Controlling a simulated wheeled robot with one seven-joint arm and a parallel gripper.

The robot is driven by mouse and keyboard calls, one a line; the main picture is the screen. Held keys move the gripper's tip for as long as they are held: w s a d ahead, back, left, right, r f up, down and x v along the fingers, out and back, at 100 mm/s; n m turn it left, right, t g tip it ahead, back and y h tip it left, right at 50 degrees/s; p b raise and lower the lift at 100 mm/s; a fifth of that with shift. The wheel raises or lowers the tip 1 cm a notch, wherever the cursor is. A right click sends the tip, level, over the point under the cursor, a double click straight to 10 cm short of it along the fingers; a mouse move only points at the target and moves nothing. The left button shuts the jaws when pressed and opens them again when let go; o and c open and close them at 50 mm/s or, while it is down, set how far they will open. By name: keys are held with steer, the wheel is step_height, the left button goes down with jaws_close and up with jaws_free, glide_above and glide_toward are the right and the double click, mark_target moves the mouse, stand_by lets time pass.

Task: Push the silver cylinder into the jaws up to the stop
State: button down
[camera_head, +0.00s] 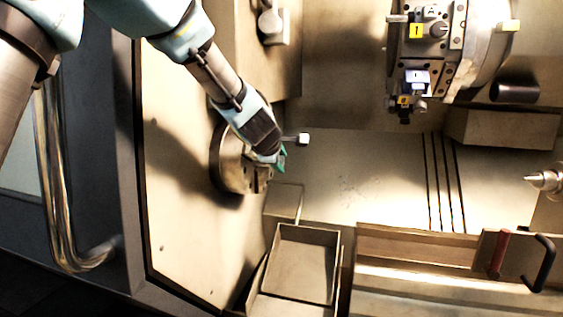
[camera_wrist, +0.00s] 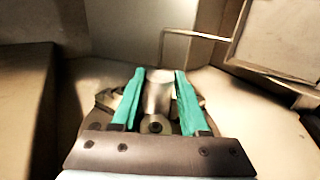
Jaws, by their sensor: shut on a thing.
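The silver cylinder (camera_wrist: 158,92) stands between the two green fingers of my gripper (camera_wrist: 160,73) in the wrist view. My gripper is shut on it. The round chuck (camera_head: 229,165) is on the beige wall in the head view, and my gripper (camera_head: 280,158) is right in front of its face. In the wrist view the chuck's jaws (camera_wrist: 106,98) show beside and behind the fingers.
A tool turret (camera_head: 425,45) hangs at the upper right. An open tray (camera_head: 335,265) lies below the chuck. A pointed centre (camera_head: 540,178) is at the right edge. The middle floor is clear.

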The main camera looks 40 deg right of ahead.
steer(key=shift+w+a+f, duration=0.1)
steer(key=shift+w+f, duration=0.05)
steer(key=shift+w, duration=0.05)
stand_by(0.3)
steer(key=c, duration=0.7)
jaws_free()
steer(key=o, duration=0.4)
steer(key=shift+c, duration=0.2)
steer(key=shift+o, duration=0.5)
steer(key=shift+s, duration=0.1)
steer(key=s+d+p, duration=0.3)
steer(key=s, duration=0.2)
steer(key=shift+s+d+p, duration=0.2)
steer(key=shift+d+p, duration=0.1)
steer(key=shift+s, duration=0.1)
